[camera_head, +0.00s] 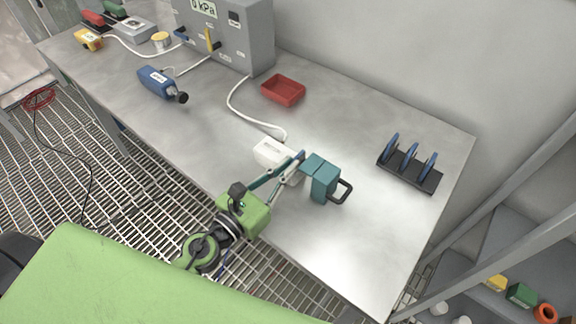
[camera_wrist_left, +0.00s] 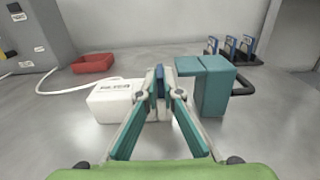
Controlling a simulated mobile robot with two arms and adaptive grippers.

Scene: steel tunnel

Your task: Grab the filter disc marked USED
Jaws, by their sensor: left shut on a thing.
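My left gripper (camera_head: 295,168) is shut on a thin blue-edged disc seen nearly edge-on, the filter disc (camera_head: 301,155). In the left wrist view the disc (camera_wrist_left: 159,73) shows between the fingertips (camera_wrist_left: 160,93). Its face is hidden, so I cannot read a USED mark. The grip is between a white box (camera_head: 271,153) with a label and a teal block (camera_head: 324,182) with a dark handle. I cannot tell whether the disc is clear of them. Several similar blue discs (camera_head: 411,158) stand upright in a black rack at the right. My right gripper is not in view.
A red tray (camera_head: 283,90) lies behind the white box. A grey gauge unit (camera_head: 230,35) stands at the back, with a white hose running to the white box. A blue handheld device (camera_head: 160,83) lies at the left. The table front right is clear.

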